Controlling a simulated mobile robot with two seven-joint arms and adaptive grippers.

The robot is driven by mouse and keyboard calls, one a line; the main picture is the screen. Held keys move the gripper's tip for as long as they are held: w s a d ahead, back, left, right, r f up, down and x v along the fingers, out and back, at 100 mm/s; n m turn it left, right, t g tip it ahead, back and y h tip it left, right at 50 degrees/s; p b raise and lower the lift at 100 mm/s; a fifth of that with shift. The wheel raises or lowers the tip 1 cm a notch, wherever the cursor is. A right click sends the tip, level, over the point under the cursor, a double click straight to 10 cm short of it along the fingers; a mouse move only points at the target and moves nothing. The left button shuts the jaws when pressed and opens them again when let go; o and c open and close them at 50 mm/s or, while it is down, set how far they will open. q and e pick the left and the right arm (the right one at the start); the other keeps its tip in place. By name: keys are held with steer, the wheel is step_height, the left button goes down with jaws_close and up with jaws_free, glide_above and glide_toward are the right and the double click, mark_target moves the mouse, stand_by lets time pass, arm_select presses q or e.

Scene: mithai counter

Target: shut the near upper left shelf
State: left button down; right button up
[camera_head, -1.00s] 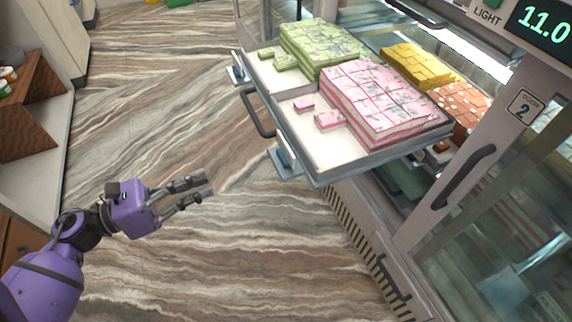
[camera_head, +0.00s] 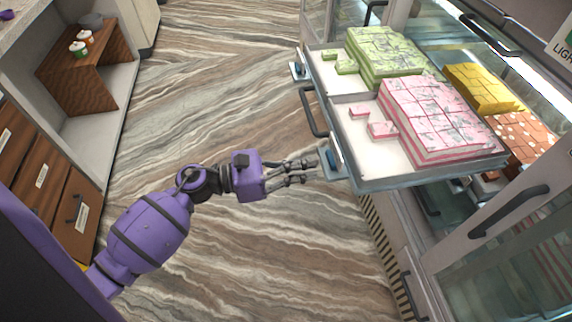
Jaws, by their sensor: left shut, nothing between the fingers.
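The pulled-out shelf (camera_head: 372,163) juts from the glass display case over the floor. It carries a block of green sweets (camera_head: 392,55) and a block of pink sweets (camera_head: 437,117), with a few loose pieces. A dark bar handle (camera_head: 312,112) is on its front edge, between two blue-and-white tags. My left gripper (camera_head: 310,172) is shut and empty, just left of the shelf's near front corner, by the nearer tag (camera_head: 333,160). I cannot tell whether the fingers touch it. My right gripper is out of view.
Yellow sweets (camera_head: 482,88) and orange-brown sweets (camera_head: 524,136) sit inside the case. A glass door with a dark handle (camera_head: 508,210) is at the right. A wooden drawer cabinet (camera_head: 48,190) and a wooden stand (camera_head: 84,70) are at the left. The floor between is clear.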

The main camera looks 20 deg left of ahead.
arm_select(q)
steer(key=shift+w+d, duration=0.15)
steer(key=shift+d, duration=0.15)
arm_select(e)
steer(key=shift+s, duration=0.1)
arm_select(q)
steer(key=shift+w+d, duration=0.3)
steer(key=shift+d, duration=0.05)
steer(key=b+x, duration=0.3)
steer(key=x, duration=2.2)
steer(key=shift+w+d+f, duration=0.1)
steer(key=shift+d, duration=0.1)
steer(key=b+x, duration=0.5)
steer(key=x, duration=1)
steer(key=shift+f, duration=0.1)
steer(key=shift+b+x, duration=0.45)
steer(key=shift+x, duration=0.35)
steer(key=shift+w, duration=0.1)
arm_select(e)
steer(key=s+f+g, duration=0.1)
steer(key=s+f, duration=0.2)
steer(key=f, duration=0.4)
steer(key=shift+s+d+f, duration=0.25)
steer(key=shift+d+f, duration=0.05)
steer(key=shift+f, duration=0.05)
arm_select(q)
steer(key=shift+r, duration=0.25)
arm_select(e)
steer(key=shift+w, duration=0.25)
